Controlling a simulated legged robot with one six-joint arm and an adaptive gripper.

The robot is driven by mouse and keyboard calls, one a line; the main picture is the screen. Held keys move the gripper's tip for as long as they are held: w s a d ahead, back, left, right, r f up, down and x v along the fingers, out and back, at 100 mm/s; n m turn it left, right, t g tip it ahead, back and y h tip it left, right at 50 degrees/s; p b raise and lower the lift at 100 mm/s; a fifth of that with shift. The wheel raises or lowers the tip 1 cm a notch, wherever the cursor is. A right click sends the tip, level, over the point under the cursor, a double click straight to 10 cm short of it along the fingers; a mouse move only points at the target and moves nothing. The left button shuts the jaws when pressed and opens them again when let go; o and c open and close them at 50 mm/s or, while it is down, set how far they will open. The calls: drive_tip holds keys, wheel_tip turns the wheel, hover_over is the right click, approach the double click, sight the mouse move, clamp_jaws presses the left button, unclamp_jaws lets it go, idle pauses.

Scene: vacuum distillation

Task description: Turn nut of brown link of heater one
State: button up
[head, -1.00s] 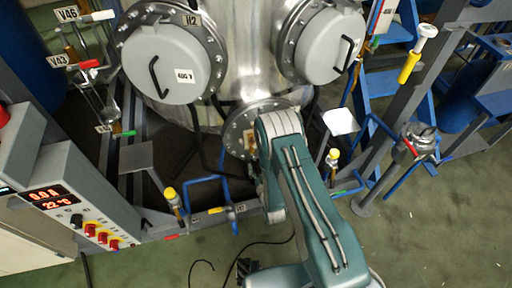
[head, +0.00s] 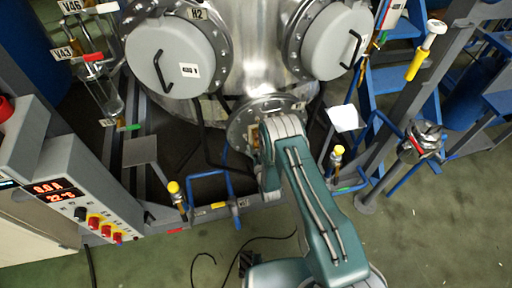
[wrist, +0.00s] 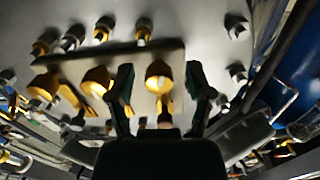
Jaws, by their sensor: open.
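In the wrist view, my gripper (wrist: 160,90) is open, its two dark fingers on either side of the rightmost large brass-yellow nut (wrist: 158,76). I cannot tell whether they touch it. Another brass nut (wrist: 97,82) is just left of the left finger, and a third (wrist: 45,87) is farther left. They sit along a pale plate (wrist: 135,66) on the grey heater face (wrist: 190,25). In the head view, the round heater flange (head: 240,130) is low on the steel vessel. My arm covers part of it and hides my gripper.
Several small bolts, brass and silver, surround the plate, including one at the upper right (wrist: 236,27). Two grey round covers (head: 172,57) (head: 331,40) flank the vessel above. Blue pipes and yellow-capped valves (head: 174,188) stand below. A control box (head: 70,190) is at left.

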drive_tip(key=shift+w, duration=0.2)
clamp_jaws()
